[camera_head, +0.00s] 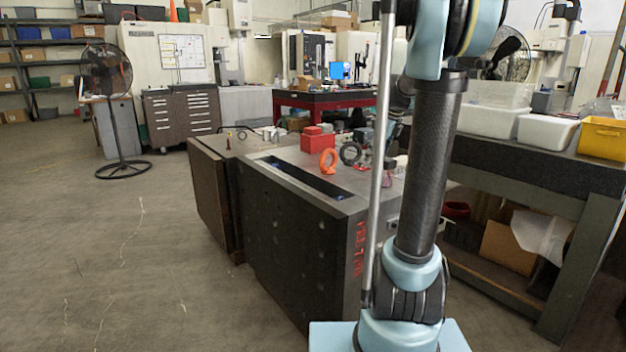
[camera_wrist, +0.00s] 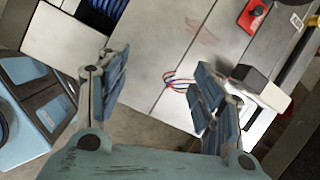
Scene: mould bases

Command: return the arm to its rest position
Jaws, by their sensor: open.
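My gripper (camera_wrist: 160,100) shows in the wrist view with its two fingers spread wide apart and nothing between them. Behind the gap lie a grey mould-base surface (camera_wrist: 165,50) and a small loop of red and blue wires (camera_wrist: 180,84). In the head view my arm rises on the right side, upright, in front of the mould bases (camera_head: 290,250). My gripper is not clearly visible in the head view. A red box (camera_head: 318,140) and an orange ring (camera_head: 328,162) stand on top of the mould bases.
A workbench (camera_head: 530,160) with white bins (camera_head: 546,132) and a yellow bin (camera_head: 604,138) stands at the right. A pedestal fan (camera_head: 106,80) and a grey drawer cabinet (camera_head: 182,114) are at the left. The floor at the front left is clear.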

